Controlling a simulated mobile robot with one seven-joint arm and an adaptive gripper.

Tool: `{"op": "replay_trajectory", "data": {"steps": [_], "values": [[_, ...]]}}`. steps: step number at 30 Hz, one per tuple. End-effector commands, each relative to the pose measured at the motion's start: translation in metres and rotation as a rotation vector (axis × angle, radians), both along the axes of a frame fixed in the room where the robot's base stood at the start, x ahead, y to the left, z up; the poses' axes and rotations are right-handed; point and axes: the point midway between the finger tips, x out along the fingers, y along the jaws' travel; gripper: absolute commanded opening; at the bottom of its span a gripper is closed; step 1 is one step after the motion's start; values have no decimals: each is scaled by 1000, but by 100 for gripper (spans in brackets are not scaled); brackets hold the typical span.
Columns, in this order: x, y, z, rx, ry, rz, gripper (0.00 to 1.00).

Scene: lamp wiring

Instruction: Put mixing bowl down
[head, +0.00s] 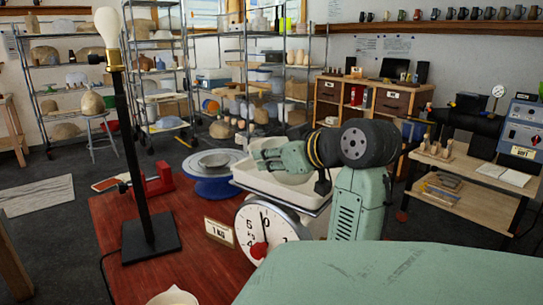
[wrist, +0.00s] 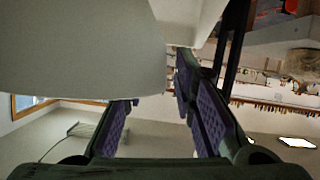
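A pale bowl (head: 172,298) is cut off at the bottom edge of the head view. I cannot tell which is the mixing bowl. My gripper points left, over the cream pan of the kitchen scale (head: 262,226). In the wrist view my gripper (wrist: 160,76) has its purple-padded fingers apart. A large pale curved surface (wrist: 75,50) fills the upper left there and hides part of one finger; I cannot tell what it is or whether they touch.
A black lamp stand with a bulb (head: 108,28) rises from the red table (head: 185,270) at left. A red tool (head: 158,180) and a "1 KG" card (head: 219,232) are nearby. Shelves stand behind.

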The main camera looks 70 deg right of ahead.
Motion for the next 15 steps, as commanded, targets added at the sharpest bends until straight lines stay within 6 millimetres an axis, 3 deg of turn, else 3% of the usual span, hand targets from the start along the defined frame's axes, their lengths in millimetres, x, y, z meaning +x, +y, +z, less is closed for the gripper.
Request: {"op": "replay_trajectory", "data": {"steps": [7, 15], "values": [[-10, 6, 6, -3, -1, -1, 25], [-55, 33, 27, -5, 0, -3, 25]]}}
